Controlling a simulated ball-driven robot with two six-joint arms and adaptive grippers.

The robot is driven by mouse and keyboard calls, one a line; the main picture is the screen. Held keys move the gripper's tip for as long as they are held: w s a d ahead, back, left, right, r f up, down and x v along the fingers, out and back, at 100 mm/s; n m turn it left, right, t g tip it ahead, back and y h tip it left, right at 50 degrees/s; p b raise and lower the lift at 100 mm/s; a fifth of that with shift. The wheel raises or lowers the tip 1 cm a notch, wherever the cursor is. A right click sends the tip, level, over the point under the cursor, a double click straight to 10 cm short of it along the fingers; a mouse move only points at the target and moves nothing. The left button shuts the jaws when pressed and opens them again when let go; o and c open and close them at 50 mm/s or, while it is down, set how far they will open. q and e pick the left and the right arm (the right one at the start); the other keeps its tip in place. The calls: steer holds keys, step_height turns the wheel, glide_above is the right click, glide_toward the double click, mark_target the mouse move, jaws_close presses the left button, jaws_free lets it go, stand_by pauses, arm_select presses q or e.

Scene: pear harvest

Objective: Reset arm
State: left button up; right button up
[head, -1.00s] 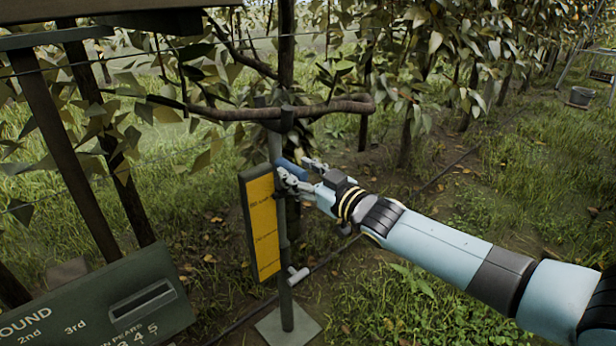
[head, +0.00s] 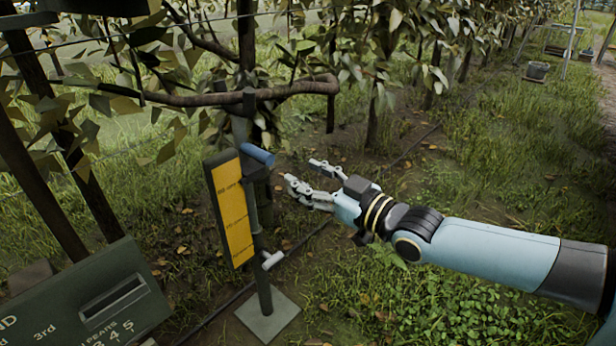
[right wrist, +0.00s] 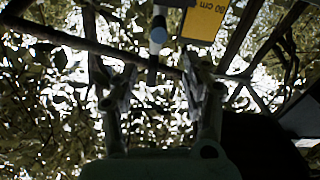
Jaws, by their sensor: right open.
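My right gripper (head: 304,178) is open and empty, in the middle of the head view. It is apart from the post and lies to the right of the blue cylindrical handle (head: 257,154) on it. In the right wrist view the two fingers of the right gripper (right wrist: 160,85) stand apart with nothing between them. My left gripper is in neither view.
A yellow marked board (head: 234,212) is fixed to the post, which stands on a square base plate (head: 268,315). A green sign (head: 75,300) stands at lower left. A curved branch (head: 290,88) runs above. Grass at right is open.

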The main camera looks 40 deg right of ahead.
steer(key=s+a+f+m+g+h+p, duration=0.1)
steer(key=s+f+g+p, duration=0.15)
steer(key=s+f, duration=0.5)
steer(key=s+f+m+g+h+p, duration=0.1)
steer(key=s+f+g, duration=0.25)
steer(key=f, duration=0.65)
steer(key=s+a+f+m+g+h+p, duration=0.1)
steer(key=s+f+g, duration=0.2)
steer(key=s+f, duration=0.5)
steer(key=s+a+f+g, duration=0.1)
steer(key=s+f+g, duration=0.2)
steer(key=s, duration=0.5)
steer(key=s+a+f+g, duration=0.1)
steer(key=s+f+g, duration=0.1)
steer(key=s+f, duration=0.3)
steer(key=s+a+f+g+p, duration=0.1)
steer(key=s+a+f+g, duration=0.1)
steer(key=s, duration=1.1)
step_height(320, 180, down, 2)
steer(key=shift+f+g, duration=0.1)
steer(key=shift+g, duration=0.7)
steer(key=shift+s+y, duration=0.1)
steer(key=shift+y, duration=0.2)
